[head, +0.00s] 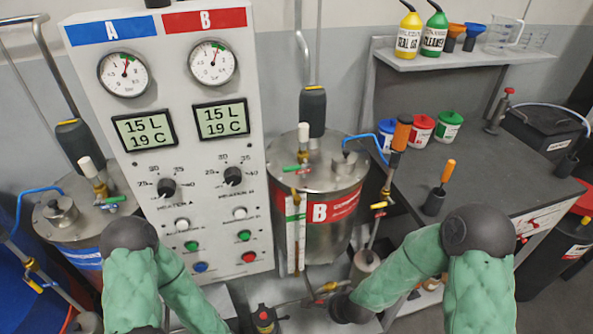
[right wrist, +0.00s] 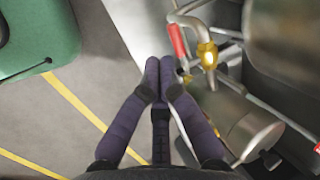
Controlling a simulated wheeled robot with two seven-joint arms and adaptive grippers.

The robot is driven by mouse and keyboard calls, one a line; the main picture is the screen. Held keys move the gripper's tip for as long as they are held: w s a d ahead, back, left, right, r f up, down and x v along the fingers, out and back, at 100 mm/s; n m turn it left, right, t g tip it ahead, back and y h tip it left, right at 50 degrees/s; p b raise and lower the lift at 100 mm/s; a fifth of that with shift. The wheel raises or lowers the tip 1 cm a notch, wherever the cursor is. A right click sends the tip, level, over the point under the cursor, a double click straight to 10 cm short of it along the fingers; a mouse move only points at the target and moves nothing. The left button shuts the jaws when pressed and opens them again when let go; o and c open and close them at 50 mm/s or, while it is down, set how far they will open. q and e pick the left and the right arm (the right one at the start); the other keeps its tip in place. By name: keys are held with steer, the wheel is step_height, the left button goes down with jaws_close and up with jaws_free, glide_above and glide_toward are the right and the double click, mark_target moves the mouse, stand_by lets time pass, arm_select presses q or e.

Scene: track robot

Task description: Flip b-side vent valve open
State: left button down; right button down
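The B tank (head: 330,222) is a steel drum with a red B label, right of the control panel. On its lid stands a small valve with a green lever (head: 292,168) and a white-capped top (head: 303,131); I take this as the b-side vent valve, and the lever lies roughly level. My right gripper (right wrist: 160,62) is shut and empty in the right wrist view, its fingertips together beside a brass valve (right wrist: 207,55) with a red handle (right wrist: 178,40). In the head view my right forearm reaches low in front of the B tank, well below the lid. My left gripper is out of view.
The control panel (head: 255,130) with gauges and knobs stands left of the B tank. The A tank (head: 75,235) is at far left. A grey bench (head: 480,185) with several lidded tubs and a screwdriver stands right. A blue hose (head: 365,137) runs from the B lid.

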steer(key=w+a+r+m+t+p, duration=0.25)
steer(key=w+r+m, duration=0.2)
steer(key=r, duration=0.65)
steer(key=w+a+r+m+t+p, duration=0.1)
steer(key=w+r+m+p, duration=0.4)
steer(key=r, duration=0.6)
steer(key=m+t+p, duration=0.3)
steer(key=m+p, duration=0.1)
steer(key=m, duration=0.7)
glide_toward(295, 168)
step_height(295, 168, down, 2)
steer(key=s, duration=0.2)
steer(key=shift+s+d+f+t+y, duration=0.15)
steer(key=shift+d+f+t+y, duration=0.05)
steer(key=shift+d+t+y, duration=0.1)
steer(key=b+x, duration=0.1)
steer(key=x, duration=0.9)
steer(key=shift+b, duration=0.3)
steer(key=shift+f, duration=0.1)
steer(key=shift+m+b, duration=0.25)
steer(key=shift+b, duration=0.5)
